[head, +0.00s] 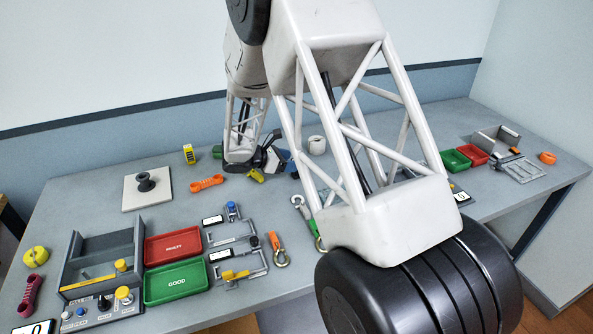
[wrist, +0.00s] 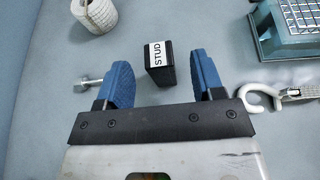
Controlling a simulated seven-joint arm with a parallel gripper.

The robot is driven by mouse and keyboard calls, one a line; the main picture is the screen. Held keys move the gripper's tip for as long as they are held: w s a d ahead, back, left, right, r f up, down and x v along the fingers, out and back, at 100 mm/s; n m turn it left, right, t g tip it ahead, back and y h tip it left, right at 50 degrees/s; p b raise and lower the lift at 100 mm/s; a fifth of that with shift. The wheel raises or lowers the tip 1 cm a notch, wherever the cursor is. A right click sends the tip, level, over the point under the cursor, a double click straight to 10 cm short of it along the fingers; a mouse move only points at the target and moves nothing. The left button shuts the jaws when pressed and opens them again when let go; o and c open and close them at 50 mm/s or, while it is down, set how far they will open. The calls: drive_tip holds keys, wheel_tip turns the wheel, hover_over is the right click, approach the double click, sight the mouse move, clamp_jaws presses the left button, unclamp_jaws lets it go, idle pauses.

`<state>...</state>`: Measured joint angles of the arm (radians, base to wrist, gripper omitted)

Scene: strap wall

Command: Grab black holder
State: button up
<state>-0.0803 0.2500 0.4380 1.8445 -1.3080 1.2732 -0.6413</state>
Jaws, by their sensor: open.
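A small black block with a white STUD label (wrist: 160,63), the only black holder-like piece near the fingers, stands on the grey table in the wrist view. My gripper (wrist: 161,80) is open, with one blue finger to the left of the block and one to the right. There is a gap on each side, and the block sits around the level of the fingertips. I cannot tell the height of the fingers above the table. In the head view my gripper (head: 272,160) is low over the back of the table, and my arm hides the block.
A white roll (wrist: 97,14) stands left of the block, and a silver bolt (wrist: 90,82) shows beside the left finger. A teal box with a grid (wrist: 289,28) and a pale hook (wrist: 262,96) lie right. Red (head: 173,246) and green (head: 176,282) trays are at front left.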

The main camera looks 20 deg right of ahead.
drive_tip(key=shift+x, duration=2.55)
drive_tip(key=shift+w+r, duration=0.1)
drive_tip(key=c, duration=1.1)
drive_tip(key=shift+o, duration=0.2)
drive_tip(key=shift+r, duration=0.1)
